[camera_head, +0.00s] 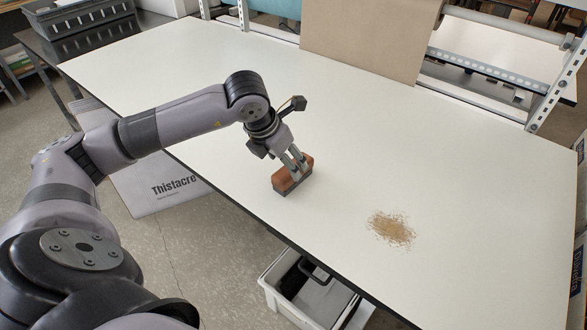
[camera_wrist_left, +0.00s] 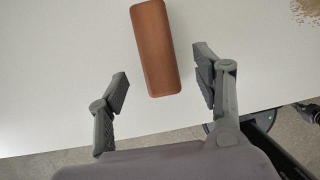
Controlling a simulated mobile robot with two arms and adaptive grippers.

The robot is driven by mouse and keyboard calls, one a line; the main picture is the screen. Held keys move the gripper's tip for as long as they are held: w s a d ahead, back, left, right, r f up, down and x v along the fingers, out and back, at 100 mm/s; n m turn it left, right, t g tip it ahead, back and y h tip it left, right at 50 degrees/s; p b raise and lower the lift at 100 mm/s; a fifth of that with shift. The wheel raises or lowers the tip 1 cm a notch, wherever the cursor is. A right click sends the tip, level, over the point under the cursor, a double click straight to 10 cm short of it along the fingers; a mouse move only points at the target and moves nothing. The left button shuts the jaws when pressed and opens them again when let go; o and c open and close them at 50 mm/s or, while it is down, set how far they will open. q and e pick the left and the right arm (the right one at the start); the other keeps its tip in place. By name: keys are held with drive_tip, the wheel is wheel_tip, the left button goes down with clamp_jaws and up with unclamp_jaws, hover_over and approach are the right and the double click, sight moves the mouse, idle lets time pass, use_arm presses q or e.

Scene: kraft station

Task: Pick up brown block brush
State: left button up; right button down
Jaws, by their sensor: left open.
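The brown block brush (camera_head: 284,181) lies on the white table near its front edge, with dark bristles under a brown block. In the left wrist view the brush (camera_wrist_left: 155,48) shows from above, its near end at the opening between my fingers. My left gripper (camera_head: 294,160) is over the brush in the head view. In the left wrist view my left gripper (camera_wrist_left: 162,85) is open, with one finger on each side of the brush and a gap to both. Whether the fingertips are at brush height is hard to tell. My right gripper is not in view.
A pile of brown crumbs (camera_head: 391,228) lies on the white table (camera_head: 440,160) to the right of the brush. A white bin (camera_head: 300,290) stands below the front edge. Brown paper (camera_head: 360,40) hangs at the back. Grey crates (camera_head: 75,20) are at the far left.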

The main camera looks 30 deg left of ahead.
use_arm(q)
drive_tip(key=shift+p+x, duration=0.3)
drive_tip(key=shift+x, duration=0.7)
drive_tip(key=p+x, duration=0.1)
drive_tip(key=x, duration=0.1)
drive_tip(key=p+x, duration=0.1)
drive_tip(key=x, duration=0.1)
drive_tip(key=shift+w, duration=0.5)
drive_tip(key=shift+w+f, duration=0.1)
drive_tip(key=shift+f, duration=0.15)
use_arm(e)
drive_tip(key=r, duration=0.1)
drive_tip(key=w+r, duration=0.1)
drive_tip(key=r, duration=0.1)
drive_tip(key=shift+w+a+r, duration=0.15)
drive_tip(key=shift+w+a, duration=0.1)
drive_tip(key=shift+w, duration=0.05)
use_arm(q)
drive_tip(key=shift+f+b, duration=0.25)
drive_tip(key=shift+b, duration=0.1)
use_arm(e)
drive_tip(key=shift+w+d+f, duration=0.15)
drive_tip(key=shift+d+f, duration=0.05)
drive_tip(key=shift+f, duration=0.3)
use_arm(q)
drive_tip(key=shift+c, duration=0.6)
drive_tip(key=c, duration=1.2)
